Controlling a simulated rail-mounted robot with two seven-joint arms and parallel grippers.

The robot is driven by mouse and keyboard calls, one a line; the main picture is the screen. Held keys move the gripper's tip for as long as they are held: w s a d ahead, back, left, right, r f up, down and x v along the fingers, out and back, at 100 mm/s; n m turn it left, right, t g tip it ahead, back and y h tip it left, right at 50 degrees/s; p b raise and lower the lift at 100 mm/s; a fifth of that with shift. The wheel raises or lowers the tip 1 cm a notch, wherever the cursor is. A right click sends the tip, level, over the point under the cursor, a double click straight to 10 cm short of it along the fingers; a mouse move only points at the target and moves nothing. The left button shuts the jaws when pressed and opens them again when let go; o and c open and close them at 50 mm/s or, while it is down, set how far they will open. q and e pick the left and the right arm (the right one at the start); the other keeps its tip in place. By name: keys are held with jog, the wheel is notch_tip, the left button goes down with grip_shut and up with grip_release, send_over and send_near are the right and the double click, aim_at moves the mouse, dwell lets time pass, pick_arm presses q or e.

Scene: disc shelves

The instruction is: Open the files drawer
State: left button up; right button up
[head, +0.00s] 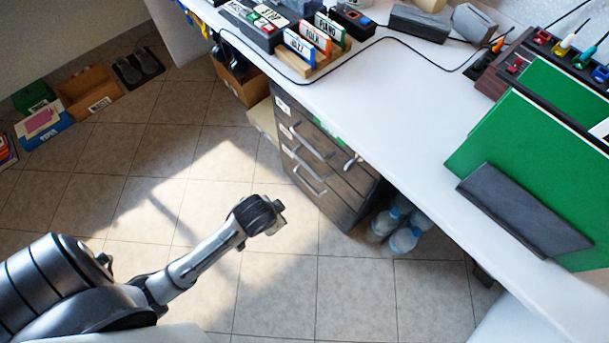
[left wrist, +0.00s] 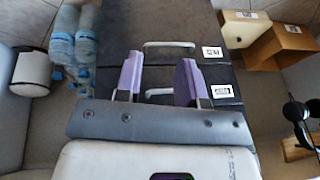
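A dark drawer cabinet (head: 341,200) with metal bar handles and small white labels stands under the desk. The labels are too small to read, so I cannot tell which drawer is files. All visible drawers look shut. My left gripper (head: 279,216) is in front of the cabinet, apart from it in the head view. In the left wrist view its two purple fingers (left wrist: 159,82) are spread, with nothing held. One handle (left wrist: 168,44) shows beyond the fingertips; another handle (left wrist: 160,92) shows between the fingers, partly hidden. My right gripper is not in view.
Water bottles (head: 404,238) stand on the floor right of the cabinet. Cardboard boxes (head: 238,78) are on its left. The white desk (head: 400,115) overhangs the cabinet and carries a green board (head: 530,160) and stationery. The tiled floor around my left arm is clear.

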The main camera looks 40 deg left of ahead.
aim_at(304, 180)
pick_arm(q)
jog(key=w+a+f+m+t+h+p, duration=0.1)
jog(key=w+a+f+m+t, duration=0.25)
jog(key=f, duration=0.75)
jog(key=a+f+m+t+p, duration=0.15)
jog(key=a+f+m, duration=0.4)
jog(key=f, duration=0.55)
notch_tip(304, 180, up, 7)
jog(key=w+d+m+t+h, duration=0.2)
jog(key=w+m+t, duration=0.1)
jog(key=m+t, duration=0.45)
jog(key=shift+m+g, duration=0.25)
jog(key=shift+g, duration=0.2)
jog(key=b+x, duration=0.7)
jog(key=x, duration=0.6)
jog(key=shift+w+d+f+b, duration=0.1)
jog(key=shift+w+b, duration=0.1)
jog(key=shift+b, duration=0.1)
